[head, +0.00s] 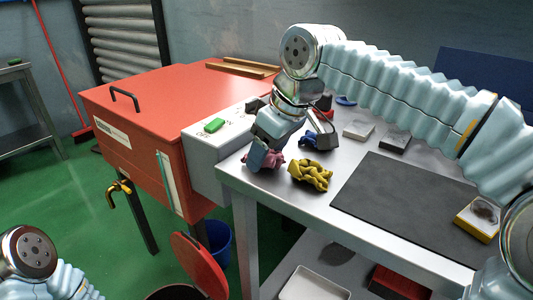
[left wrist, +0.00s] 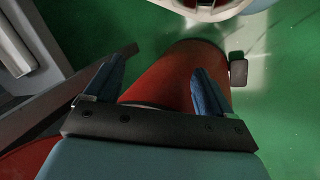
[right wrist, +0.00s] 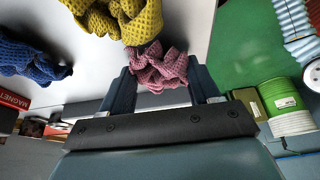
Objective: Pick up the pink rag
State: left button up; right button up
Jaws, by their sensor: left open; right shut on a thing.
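The pink rag (right wrist: 160,68) is crumpled and sits between the two fingers of my right gripper (right wrist: 158,88) in the right wrist view. In the head view the right gripper (head: 266,157) is at the cart's left corner, with a bit of the pink rag (head: 276,160) showing beside its fingers. The right gripper is shut on the rag; it hides part of it in the head view. I cannot tell whether the rag touches the cart top. My left gripper (left wrist: 155,95) is open and empty in the left wrist view, above the green floor.
A yellow rag (head: 311,175) lies just right of the pink one, and a blue rag (head: 309,139) lies behind. A dark mat (head: 405,205) covers the cart's (head: 285,204) front right. A red machine (head: 150,95) stands at the left. A red lid (head: 199,265) is below.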

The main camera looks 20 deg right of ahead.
notch_tip(320, 180, up, 3)
jog(key=shift+f+p, duration=0.1)
jog(key=shift+p, duration=0.25)
jog(key=s+a+r, duration=0.8)
jog(key=s+r, duration=0.1)
jog(key=s, duration=0.2)
jog(key=shift+a+r+p, duration=0.35)
